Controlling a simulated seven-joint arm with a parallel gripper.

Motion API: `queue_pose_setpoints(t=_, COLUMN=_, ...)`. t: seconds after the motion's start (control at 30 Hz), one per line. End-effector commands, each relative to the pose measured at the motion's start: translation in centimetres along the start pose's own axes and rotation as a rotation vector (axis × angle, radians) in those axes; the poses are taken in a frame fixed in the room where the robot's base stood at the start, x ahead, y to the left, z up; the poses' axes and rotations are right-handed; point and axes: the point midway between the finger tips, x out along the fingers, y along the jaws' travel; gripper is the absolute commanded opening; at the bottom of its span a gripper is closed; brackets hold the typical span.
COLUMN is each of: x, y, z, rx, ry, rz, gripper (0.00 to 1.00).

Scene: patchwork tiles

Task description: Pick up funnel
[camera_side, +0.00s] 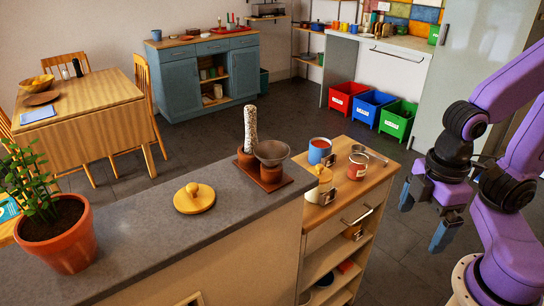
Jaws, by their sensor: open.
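A dark grey funnel (271,151) sits wide mouth up on a reddish-brown pot (271,171). The pot stands on a brown tray (279,183) at the right end of the grey counter. The funnel's lower part is hidden inside or behind the pot. My gripper (425,219) is open and empty at the right, pointing down over the floor, well apart from the funnel. The wooden cart lies between them.
A tall speckled white cylinder (251,130) stands in a pot just left of the funnel. A wooden cart (342,192) holds a blue tin (319,151) and several jars.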

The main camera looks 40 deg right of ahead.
Motion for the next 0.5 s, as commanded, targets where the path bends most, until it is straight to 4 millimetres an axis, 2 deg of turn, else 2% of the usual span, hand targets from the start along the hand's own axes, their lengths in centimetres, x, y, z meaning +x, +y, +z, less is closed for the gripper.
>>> queue_pose_setpoints(t=0.07, x=0.0, y=0.0, z=0.0, rx=0.0, ry=0.0, rz=0.0, gripper=1.0)
queue_pose_setpoints(t=0.13, x=0.0, y=0.0, z=0.0, rx=0.0, ry=0.0, rz=0.0, gripper=0.8)
queue_pose_setpoints(t=0.17, x=0.0, y=0.0, z=0.0, rx=0.0, ry=0.0, rz=0.0, gripper=0.76)
queue_pose_setpoints(t=0.4, x=-0.01, y=0.0, z=-0.01, rx=0.0, ry=0.0, rz=0.0, gripper=0.76)
queue_pose_setpoints(t=0.5, x=-0.32, y=0.22, z=-0.59, rx=0.019, ry=0.001, rz=0.0, gripper=0.76)
